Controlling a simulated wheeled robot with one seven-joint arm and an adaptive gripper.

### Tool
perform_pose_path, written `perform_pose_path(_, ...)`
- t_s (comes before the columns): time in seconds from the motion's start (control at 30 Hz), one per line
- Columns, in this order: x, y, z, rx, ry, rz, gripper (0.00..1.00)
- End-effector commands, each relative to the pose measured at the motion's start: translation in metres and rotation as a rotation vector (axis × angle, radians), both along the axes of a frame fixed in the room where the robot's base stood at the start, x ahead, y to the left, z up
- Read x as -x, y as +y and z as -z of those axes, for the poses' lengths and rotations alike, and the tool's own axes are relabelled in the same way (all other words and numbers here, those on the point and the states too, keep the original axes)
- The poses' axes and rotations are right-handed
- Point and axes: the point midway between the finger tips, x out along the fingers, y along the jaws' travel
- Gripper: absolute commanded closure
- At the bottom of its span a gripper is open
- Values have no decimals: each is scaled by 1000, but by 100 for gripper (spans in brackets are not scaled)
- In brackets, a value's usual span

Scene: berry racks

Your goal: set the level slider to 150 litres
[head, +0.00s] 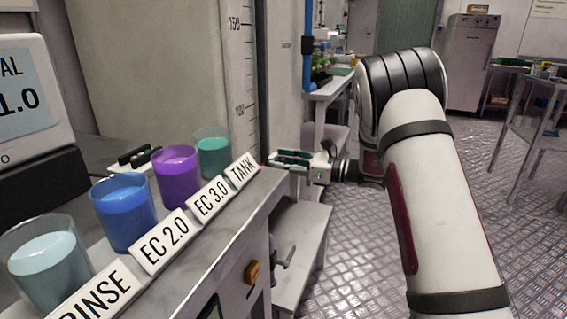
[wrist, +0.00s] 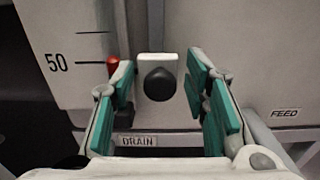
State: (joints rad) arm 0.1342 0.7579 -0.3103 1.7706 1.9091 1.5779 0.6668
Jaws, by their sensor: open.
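The level slider shows in the wrist view as a pale plate with a round black knob (wrist: 160,84). A red pointer (wrist: 113,65) to its left stands at about the 50 mark of the level scale (wrist: 66,62). My gripper (wrist: 160,98) is open, with one green-padded finger on each side of the knob and gaps between. Whether the knob lies fully between the fingertips in depth, I cannot tell. In the head view my gripper (head: 283,158) is at the far end of the bench, by the scale (head: 238,70), whose 100 and 150 marks show there. The slider is hidden there.
Beakers of blue (head: 126,220), purple (head: 178,180) and teal liquid (head: 212,155) stand on the bench (head: 225,235) beside name cards. A DRAIN label (wrist: 138,141) and a FEED label (wrist: 285,113) sit below the slider. Open floor (head: 350,250) lies right of the bench.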

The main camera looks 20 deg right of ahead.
Motion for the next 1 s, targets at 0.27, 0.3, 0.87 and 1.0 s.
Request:
perform_pose_path(0.27, 0, 0, 0, 1, -1, 1, 100)
perform_pose_path(0.3, 0, -1, 0, 1, -1, 2, 100)
perform_pose_path(0.87, -1, -3, -74, 1, -7, 9, 100)
perform_pose_path(1.0, -1, -4, -114, 0, -7, 10, 100)
